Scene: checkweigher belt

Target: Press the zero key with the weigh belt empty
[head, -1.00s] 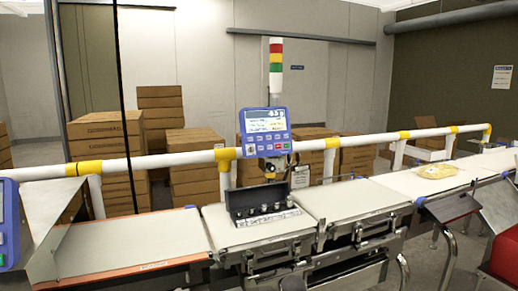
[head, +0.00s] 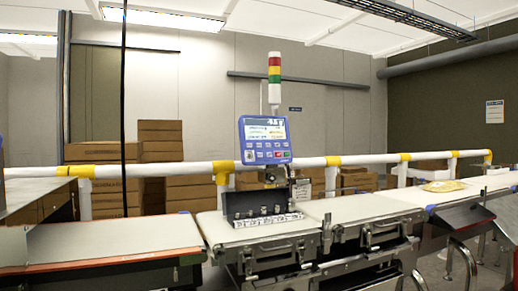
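The blue weighing terminal (head: 264,140) stands on a post behind the belts. Its screen (head: 265,130) is lit, with digits too small to read surely. Rows of small keys (head: 266,150) lie below the screen, one reddish; I cannot tell which is the zero key. The weigh belt (head: 225,233) is the short pale section in front of the terminal. An open black case (head: 256,206) with several small metal weights (head: 262,212) appears to stand on it, so the belt does not look empty. My gripper is not in view.
A white rail (head: 320,161) with yellow joints runs behind the belts. The infeed belt (head: 110,240) at left is bare. The outfeed belt (head: 360,207) leads right to a yellowish pack (head: 442,186). A red-yellow-green stack light (head: 274,67) and cartons (head: 160,140) stand behind.

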